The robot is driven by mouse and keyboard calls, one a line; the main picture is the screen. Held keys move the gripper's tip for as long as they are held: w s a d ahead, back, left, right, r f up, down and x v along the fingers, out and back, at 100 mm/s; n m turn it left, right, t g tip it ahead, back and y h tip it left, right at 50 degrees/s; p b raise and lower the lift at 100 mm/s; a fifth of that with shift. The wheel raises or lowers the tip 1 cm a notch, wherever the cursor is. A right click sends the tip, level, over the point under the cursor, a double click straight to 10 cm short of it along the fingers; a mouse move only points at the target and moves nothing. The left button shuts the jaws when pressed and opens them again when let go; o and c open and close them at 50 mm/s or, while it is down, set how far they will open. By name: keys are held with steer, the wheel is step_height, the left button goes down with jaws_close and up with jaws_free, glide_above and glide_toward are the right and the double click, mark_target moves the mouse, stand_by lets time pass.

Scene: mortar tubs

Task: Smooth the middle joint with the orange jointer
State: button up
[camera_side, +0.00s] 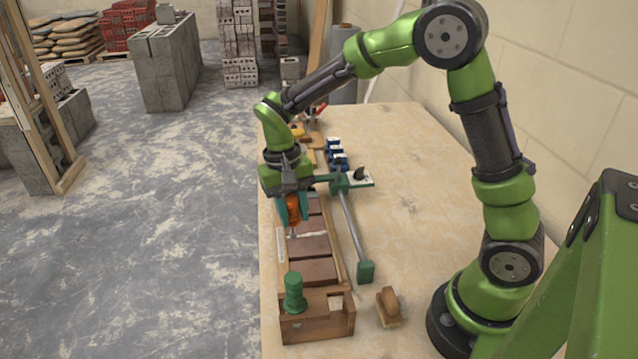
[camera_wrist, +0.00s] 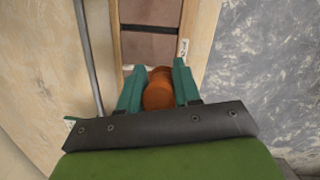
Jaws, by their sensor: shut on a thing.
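My gripper (camera_side: 292,208) is shut on the orange jointer (camera_side: 293,212). In the wrist view the orange handle (camera_wrist: 158,93) sits between the two teal fingers of my gripper (camera_wrist: 157,82). In the side view the jointer is upright over the row of bricks (camera_side: 311,271), near a pale joint between bricks. In the wrist view a brick (camera_wrist: 152,47) and a pale joint strip lie just beyond the handle. The jointer's tip is hard to make out, so I cannot tell whether it touches the joint.
A wooden box (camera_side: 318,328) with a green-handled tool (camera_side: 294,292) stands at the near end of the row. A metal rod (camera_side: 353,231) with green ends runs along the right side. A brush-like block (camera_side: 388,307) lies near my base. The table's right side is clear.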

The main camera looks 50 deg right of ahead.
steer(key=shift+s+d, duration=0.1)
steer(key=shift+d, duration=0.05)
steer(key=shift+s+d, duration=0.5)
steer(key=shift+s+d, duration=0.1)
stand_by(0.4)
steer(key=shift+s+d, duration=0.4)
steer(key=shift+s, duration=0.05)
steer(key=shift+d, duration=0.1)
steer(key=shift+s+d+f, duration=0.1)
steer(key=shift+s+d, duration=0.35)
stand_by(0.4)
steer(key=shift+s+d, duration=0.1)
steer(key=shift+s+d, duration=0.45)
